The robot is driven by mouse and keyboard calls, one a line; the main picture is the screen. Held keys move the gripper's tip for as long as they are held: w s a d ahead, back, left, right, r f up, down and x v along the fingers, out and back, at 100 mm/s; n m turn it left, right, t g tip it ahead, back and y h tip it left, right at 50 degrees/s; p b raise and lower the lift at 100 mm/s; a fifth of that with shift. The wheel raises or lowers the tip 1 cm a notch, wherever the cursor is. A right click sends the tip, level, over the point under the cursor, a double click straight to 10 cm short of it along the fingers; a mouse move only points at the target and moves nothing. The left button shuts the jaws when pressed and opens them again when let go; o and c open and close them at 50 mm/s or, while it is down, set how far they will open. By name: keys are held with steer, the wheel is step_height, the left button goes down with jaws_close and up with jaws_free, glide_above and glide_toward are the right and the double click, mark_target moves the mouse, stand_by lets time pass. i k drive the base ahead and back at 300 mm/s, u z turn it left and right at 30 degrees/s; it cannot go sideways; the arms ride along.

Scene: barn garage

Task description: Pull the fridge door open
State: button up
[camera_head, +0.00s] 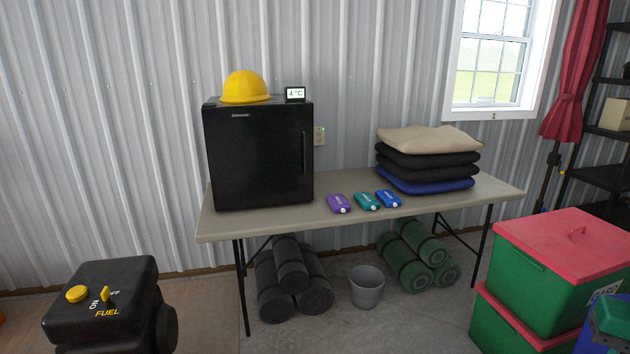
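A small black fridge (257,160) stands upright on the left end of a beige folding table (435,206). Its door faces the camera and is shut. A dark vertical handle (304,153) shows near the right edge of the door. A yellow hard hat (245,87) and a small display reading 4 °C (295,94) sit on top of the fridge. My gripper is not in view.
Purple, teal and blue packs (366,201) lie right of the fridge, before folded blankets (428,160). Rolled mats (290,278) and a grey bucket (367,286) are under the table. A black fuel unit (100,300) stands front left, green-and-red bins (545,265) right.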

mark_target(259, 156)
steer(key=u, duration=0.3)
steer(key=i, duration=1.45)
steer(key=u, duration=0.25)
